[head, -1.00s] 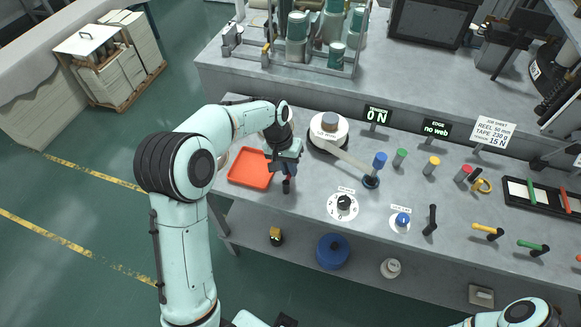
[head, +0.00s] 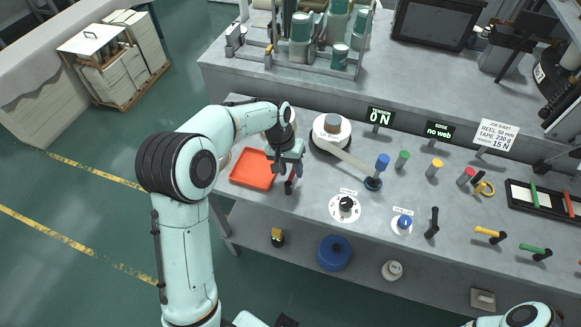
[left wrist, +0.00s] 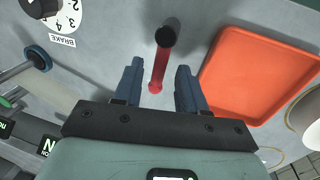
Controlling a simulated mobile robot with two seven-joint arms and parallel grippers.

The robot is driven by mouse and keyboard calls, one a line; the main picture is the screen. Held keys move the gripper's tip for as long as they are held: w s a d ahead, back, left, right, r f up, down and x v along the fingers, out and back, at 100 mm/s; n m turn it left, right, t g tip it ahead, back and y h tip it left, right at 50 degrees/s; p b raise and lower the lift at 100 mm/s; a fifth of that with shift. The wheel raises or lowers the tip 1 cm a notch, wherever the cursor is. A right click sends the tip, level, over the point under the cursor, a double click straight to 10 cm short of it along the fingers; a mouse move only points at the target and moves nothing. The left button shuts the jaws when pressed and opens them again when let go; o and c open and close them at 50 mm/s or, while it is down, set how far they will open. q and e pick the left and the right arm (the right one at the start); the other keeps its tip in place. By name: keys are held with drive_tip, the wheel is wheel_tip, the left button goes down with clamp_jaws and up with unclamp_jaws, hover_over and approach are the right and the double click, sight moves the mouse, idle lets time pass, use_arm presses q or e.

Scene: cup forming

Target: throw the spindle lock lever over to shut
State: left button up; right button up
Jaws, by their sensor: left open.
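The spindle lock lever is a red bar with a black knob end (left wrist: 161,68), beside the orange tray. In the head view the lever (head: 292,177) stands just below my left gripper (head: 287,168), partly hidden by it. In the left wrist view my left gripper (left wrist: 157,88) is open, with one blue-grey finger on each side of the lever's red bar. Gaps show between bar and fingers. The black knob sticks out beyond the fingertips.
An orange tray (head: 240,178) lies left of the lever, close to the gripper. A reel (head: 333,127) with a tape arm stands to the right. A brake dial (head: 333,207) and blue knob (head: 404,222) are nearer the front edge.

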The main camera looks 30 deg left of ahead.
use_arm(q)
wheel_tip(320, 180, up, 13)
drive_tip(key=a+p, duration=0.1)
drive_tip(key=a, duration=0.1)
drive_tip(key=shift+s+a, duration=0.25)
drive_tip(key=shift+s, duration=0.05)
use_arm(e)
drive_tip(key=shift+w+r, duration=0.7)
drive_tip(key=shift+r, duration=0.25)
drive_tip(key=shift+s, duration=0.1)
